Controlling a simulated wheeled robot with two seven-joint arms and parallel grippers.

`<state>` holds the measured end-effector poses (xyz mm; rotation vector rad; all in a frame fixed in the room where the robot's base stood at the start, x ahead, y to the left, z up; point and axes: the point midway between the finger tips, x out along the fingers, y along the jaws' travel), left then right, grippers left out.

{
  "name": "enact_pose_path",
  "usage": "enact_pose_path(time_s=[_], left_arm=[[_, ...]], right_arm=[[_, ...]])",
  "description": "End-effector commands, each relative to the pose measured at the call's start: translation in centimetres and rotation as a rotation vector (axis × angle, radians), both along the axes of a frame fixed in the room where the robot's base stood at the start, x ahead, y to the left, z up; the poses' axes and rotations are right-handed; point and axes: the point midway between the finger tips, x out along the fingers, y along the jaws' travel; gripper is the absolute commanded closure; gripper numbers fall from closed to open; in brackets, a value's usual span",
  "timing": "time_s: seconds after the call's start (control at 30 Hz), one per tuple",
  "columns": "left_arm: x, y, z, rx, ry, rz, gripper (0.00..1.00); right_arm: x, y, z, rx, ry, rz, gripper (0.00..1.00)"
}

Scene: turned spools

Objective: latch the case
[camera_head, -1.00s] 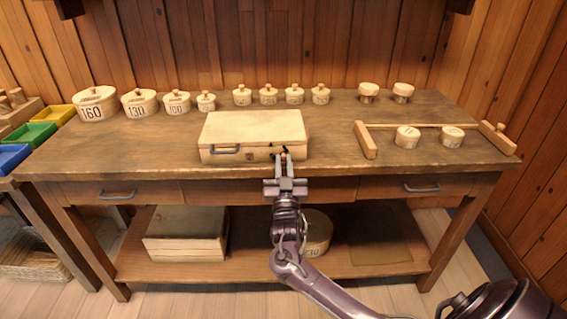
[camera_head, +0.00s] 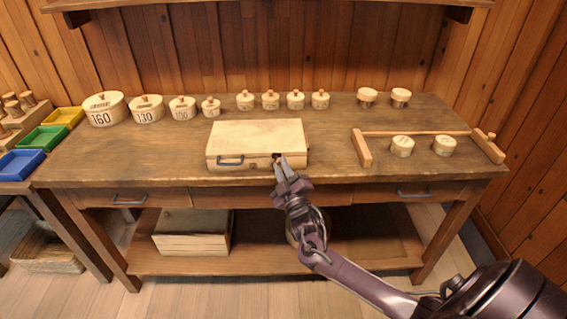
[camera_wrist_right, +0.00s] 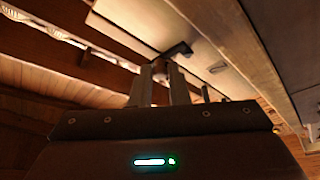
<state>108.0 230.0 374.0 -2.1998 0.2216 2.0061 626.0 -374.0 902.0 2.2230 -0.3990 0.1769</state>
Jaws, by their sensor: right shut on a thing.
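The case (camera_head: 257,139) is a pale wooden box with its lid down, at the front middle of the workbench in the head view. A small dark latch (camera_head: 277,158) is on the right of that face, partly hidden by my fingers. My right gripper (camera_head: 281,163) is shut on the latch, tilted up and left. My left gripper is out of view.
Several lidded round boxes (camera_head: 146,109) line the back of the workbench (camera_head: 330,160). A wooden rail frame (camera_head: 415,133) with two small round boxes stands at the right. Coloured trays (camera_head: 41,138) are at the left.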

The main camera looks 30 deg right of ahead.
Motion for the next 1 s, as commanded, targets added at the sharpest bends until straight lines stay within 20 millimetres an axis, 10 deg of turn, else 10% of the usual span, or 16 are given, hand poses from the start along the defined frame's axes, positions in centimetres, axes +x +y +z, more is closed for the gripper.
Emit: enact_pose_path(time_s=[0.83, 0.87, 1.0], left_arm=[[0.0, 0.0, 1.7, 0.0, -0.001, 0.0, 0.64], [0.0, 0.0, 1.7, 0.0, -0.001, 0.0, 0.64], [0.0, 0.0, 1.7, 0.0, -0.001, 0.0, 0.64]], right_arm=[[0.2, 0.3, 0.3, -0.12, 0.068, 0.0, 1.0], [0.2, 0.3, 0.3, -0.12, 0.068, 0.0, 0.82], [0.2, 0.3, 0.3, -0.119, 0.068, 0.0, 0.64]])
